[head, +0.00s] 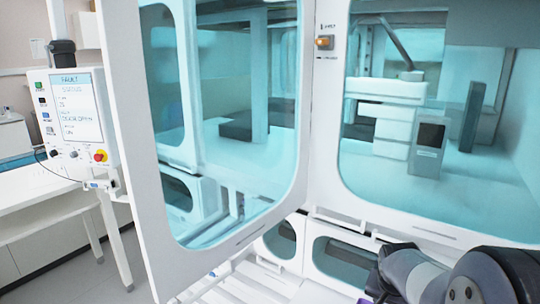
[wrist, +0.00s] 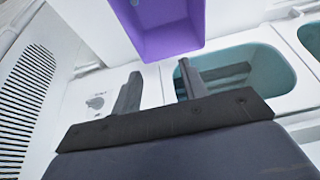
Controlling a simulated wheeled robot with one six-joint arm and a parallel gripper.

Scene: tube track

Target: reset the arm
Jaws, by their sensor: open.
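In the wrist view my gripper (wrist: 158,84) has its two dark fingers spread apart, with nothing between them. A purple bin-like object (wrist: 172,42) lies just beyond the fingertips; I cannot tell whether they touch. In the head view my dark grey arm (head: 425,275) is bent low in the bottom right corner, in front of the white machine. My gripper itself is out of that view.
A white-framed glass door (head: 140,150) stands swung out at the left of the machine. A control panel (head: 72,115) shows "FAULT" and has a red knob. A window with a white frame (head: 460,228) is behind my arm. A white bench (head: 40,200) stands at far left.

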